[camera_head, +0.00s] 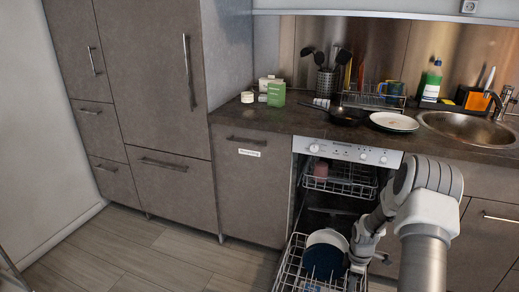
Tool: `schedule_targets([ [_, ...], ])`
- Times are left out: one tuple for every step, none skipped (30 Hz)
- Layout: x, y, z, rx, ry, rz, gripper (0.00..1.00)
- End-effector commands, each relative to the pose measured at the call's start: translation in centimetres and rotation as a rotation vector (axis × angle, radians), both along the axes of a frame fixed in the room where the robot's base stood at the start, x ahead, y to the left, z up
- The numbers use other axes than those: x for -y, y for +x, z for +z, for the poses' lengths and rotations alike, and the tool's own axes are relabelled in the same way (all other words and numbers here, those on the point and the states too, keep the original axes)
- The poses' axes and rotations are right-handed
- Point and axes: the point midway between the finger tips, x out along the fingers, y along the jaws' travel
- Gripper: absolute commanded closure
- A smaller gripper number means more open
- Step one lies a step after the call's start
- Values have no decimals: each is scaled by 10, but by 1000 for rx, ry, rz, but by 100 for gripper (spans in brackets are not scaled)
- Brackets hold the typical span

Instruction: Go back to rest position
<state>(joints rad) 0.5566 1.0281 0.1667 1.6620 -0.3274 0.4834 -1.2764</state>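My arm rises at the lower right and reaches left over the open dishwasher (348,152). My gripper (357,266) is at its end, low over the right side of the pulled-out lower rack (290,262). It is close to a dark blue plate (323,262) and a white plate (328,238) standing in that rack. I cannot tell whether it touches them. The fingers are small and partly lost against the rack, so their opening does not show.
The upper rack (340,187) holds a pinkish cup (320,169). The counter (285,122) above carries a pan (347,115), a stack of plates (394,121) and a sink (466,127). Tall cabinets (155,75) stand left. The floor (150,255) at the lower left is clear.

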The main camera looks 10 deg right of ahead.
Motion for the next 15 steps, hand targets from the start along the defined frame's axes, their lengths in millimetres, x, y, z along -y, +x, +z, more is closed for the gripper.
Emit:
schedule_targets([
  [-2,5,17,12,-12,-11,52],
  [-4,7,27,18,-18,-25,52],
  [-6,9,42,27,-27,-44,52],
  [-9,11,55,33,-35,-60,52],
  [-12,12,68,40,-41,-79,52],
  [-16,13,85,51,-50,-104,52],
  [-20,14,98,59,-56,-122,52],
  [-23,14,111,66,-62,-141,52],
  [-28,13,128,78,-70,-168,52],
  [-32,13,140,87,-74,-188,52],
  [-35,12,152,97,-78,-209,52],
  [-41,10,168,108,-83,-234,52],
  [-46,8,179,118,-86,-254,52],
  [-50,6,190,128,-89,-274,52],
  [-56,3,205,140,-91,-301,52],
])
